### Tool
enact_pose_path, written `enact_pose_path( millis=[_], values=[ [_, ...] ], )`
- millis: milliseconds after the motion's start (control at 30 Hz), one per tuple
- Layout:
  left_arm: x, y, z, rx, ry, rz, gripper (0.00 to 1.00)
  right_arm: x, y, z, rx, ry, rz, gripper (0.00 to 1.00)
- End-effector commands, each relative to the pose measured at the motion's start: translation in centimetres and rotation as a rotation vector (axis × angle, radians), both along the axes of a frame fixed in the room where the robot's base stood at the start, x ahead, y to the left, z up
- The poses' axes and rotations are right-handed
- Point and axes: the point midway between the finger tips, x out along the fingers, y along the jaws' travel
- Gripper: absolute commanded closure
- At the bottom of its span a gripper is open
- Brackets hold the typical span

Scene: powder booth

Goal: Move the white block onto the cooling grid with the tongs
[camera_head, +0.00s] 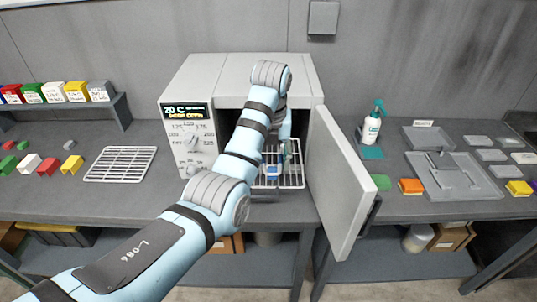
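My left arm reaches from the lower left into the open oven (200,140). My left gripper (284,155) is over the wire rack (292,180) inside, partly hidden behind my own arm; its fingers are too small to tell open from shut. A small white and blue item (274,170) shows at the gripper, on or just above the rack; I cannot tell whether it is held. The cooling grid (120,164) lies empty on the bench left of the oven. A white block (31,162) sits among coloured blocks further left. I cannot make out the tongs. My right gripper is out of view.
The oven door (338,185) stands open toward me, right of my arm. A shelf (62,108) with coloured labelled blocks is at the left. A spray bottle (372,125), a grey tray (474,184) and an orange block (410,187) are on the right bench.

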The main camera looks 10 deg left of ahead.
Motion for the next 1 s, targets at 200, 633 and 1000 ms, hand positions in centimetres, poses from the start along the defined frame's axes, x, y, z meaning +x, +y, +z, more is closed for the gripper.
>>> enact_pose_path(
  millis=[200, 633, 1000],
  values=[
    [0.0, 0.0, -0.5, 0.000, 0.000, -0.002, 0.54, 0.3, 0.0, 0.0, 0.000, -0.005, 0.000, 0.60],
    [-0.1, 0.6, -3.7, 0.001, 0.002, 0.009, 0.54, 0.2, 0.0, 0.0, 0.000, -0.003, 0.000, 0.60],
    [-0.2, 0.8, -5.3, 0.001, 0.000, 0.014, 0.54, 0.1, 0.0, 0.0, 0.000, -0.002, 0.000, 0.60]
  ],
)
